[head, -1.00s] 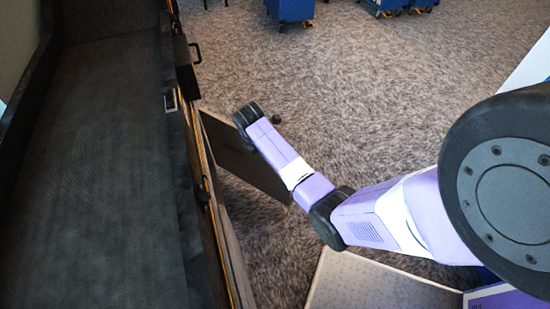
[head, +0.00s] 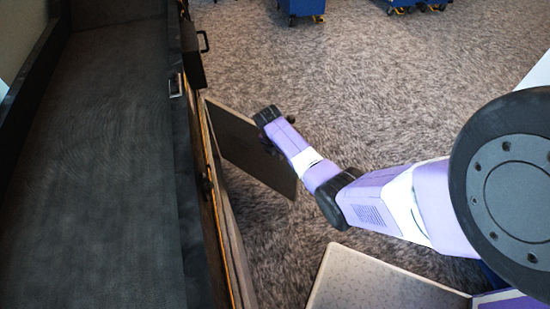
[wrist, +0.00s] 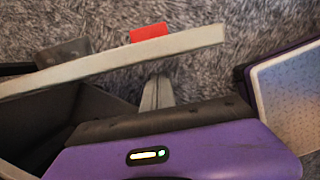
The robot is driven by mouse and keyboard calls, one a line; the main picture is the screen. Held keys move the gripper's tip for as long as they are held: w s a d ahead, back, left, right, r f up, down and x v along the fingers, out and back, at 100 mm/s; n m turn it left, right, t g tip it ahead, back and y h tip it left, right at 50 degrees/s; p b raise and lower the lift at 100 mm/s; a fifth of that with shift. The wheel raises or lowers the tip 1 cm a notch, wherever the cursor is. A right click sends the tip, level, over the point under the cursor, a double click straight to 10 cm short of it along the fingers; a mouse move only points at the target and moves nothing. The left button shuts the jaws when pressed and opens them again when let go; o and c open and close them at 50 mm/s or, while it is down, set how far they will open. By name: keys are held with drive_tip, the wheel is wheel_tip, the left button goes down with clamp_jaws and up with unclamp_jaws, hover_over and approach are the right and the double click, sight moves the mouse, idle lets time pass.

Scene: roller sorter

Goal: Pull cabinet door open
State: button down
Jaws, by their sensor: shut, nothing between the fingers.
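The cabinet door (head: 240,145) is a flat grey panel that stands swung out from the long dark cabinet on the left. In the wrist view its pale edge (wrist: 110,68) crosses the picture, and a red piece (wrist: 149,33) shows on its far side. My gripper's fingers (wrist: 157,92) are shut together and empty, close to the near side of the door, at its edge. Whether they touch it I cannot tell. In the head view my wrist hides the fingers.
The dark cabinet top (head: 110,160) runs along the left. A black box with a handle (head: 194,55) sticks out of its front. Blue wheeled bins (head: 302,8) stand far back. Open carpet (head: 380,90) lies right of the door.

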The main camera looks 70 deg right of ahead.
drive_tip(key=shift+s+d, duration=0.15)
drive_tip(key=shift+d, duration=0.55)
